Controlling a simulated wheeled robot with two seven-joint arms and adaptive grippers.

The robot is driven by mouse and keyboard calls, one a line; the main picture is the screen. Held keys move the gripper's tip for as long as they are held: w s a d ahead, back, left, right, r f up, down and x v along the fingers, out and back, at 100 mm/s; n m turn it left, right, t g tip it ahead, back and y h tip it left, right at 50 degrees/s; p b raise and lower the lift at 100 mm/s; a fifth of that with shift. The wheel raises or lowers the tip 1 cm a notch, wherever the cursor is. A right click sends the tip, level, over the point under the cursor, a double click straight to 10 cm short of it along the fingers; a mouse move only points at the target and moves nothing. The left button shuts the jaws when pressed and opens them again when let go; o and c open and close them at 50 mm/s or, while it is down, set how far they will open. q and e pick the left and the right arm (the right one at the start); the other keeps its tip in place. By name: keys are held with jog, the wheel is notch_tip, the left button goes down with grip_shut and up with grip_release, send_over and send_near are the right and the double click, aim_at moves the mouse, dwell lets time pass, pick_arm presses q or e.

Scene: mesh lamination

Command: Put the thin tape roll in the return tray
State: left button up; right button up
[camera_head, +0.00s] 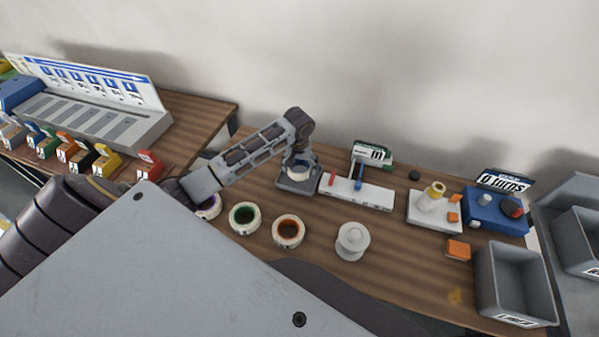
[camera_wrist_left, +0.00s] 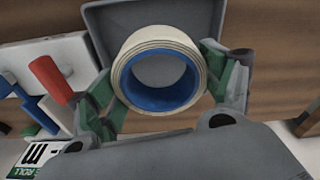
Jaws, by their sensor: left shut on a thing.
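My left gripper (camera_head: 299,164) is shut on a cream tape roll with a blue core (camera_wrist_left: 128,58). The green finger pads press on opposite sides of the roll in the left wrist view. In the head view the roll (camera_head: 299,174) is partly covered by the gripper and appears over a small grey tray (camera_head: 298,187). The tray's rim also shows behind the roll in the left wrist view (camera_wrist_left: 98,20). I cannot tell whether the roll touches the tray. My right gripper is not in view.
Tape rolls with purple, green (camera_head: 234,216) and orange (camera_head: 278,230) cores lie in front of the tray, near a white spool (camera_head: 352,242). A white fixture (camera_head: 372,195) with red and blue posts stands right of the tray. Grey bins (camera_head: 513,283) are at far right.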

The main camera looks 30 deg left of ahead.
pick_arm(q)
jog(key=shift+f, duration=1.85)
jog(key=o, duration=1.2)
jog(key=shift+f, duration=0.1)
jog(key=shift+c, duration=0.2)
notch_tip(320, 180, up, 12)
jog(key=s+b, duration=0.1)
jog(key=shift+s+d, duration=0.15)
jog(key=shift+d, duration=0.15)
